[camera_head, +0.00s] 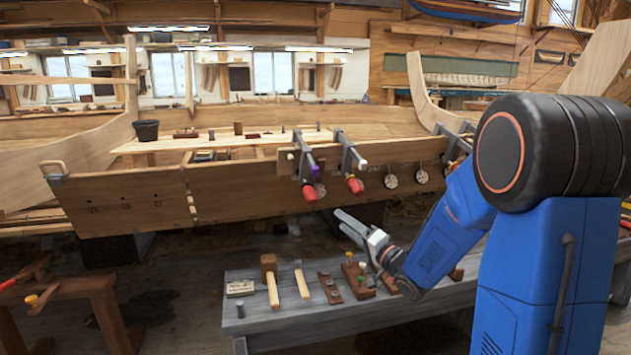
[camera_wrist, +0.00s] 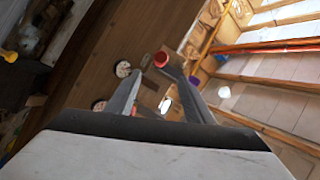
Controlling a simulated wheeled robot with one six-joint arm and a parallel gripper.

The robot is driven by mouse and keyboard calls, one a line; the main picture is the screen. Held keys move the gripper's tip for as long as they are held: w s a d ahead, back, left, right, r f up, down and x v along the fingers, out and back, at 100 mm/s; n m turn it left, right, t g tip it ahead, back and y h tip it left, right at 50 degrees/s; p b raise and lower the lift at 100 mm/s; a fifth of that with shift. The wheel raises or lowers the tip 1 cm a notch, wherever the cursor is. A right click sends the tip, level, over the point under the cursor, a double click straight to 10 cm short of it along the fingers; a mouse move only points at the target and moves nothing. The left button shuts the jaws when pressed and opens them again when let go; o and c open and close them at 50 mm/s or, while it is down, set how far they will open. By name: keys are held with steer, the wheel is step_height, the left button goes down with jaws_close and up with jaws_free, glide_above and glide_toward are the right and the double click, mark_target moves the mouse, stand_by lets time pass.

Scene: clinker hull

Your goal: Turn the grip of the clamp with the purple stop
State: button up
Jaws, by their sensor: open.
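The clamp with the purple stop (camera_head: 315,171) hangs on the hull plank in the head view. Its grey bar runs down to a red grip (camera_head: 309,193) at the lower end. My gripper (camera_head: 354,224) is open and empty, below and to the right of that grip, apart from it. In the wrist view my open gripper (camera_wrist: 158,76) points at a red grip (camera_wrist: 161,59) just beyond the fingertips. A purple piece (camera_wrist: 194,81) shows beside the right finger, partly hidden. I cannot tell for certain from the wrist view which clamp the red grip belongs to.
A second clamp with a white stop (camera_head: 362,166) and red grip (camera_head: 355,185) hangs close on the right. More clamps (camera_head: 456,148) sit further right on the hull (camera_head: 130,200). The bench (camera_head: 300,320) below holds a mallet (camera_head: 270,278) and wooden blocks.

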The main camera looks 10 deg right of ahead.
stand_by(0.4)
steer(key=n+h, duration=0.7)
steer(key=n, duration=0.1)
glide_toward(314, 201)
steer(key=shift+h, duration=0.4)
steer(key=w, duration=0.4)
steer(key=w+a, duration=0.1)
steer(key=w, duration=0.7)
steer(key=shift+w+a+r, duration=0.2)
steer(key=shift+w+r, duration=0.05)
steer(key=c, duration=1)
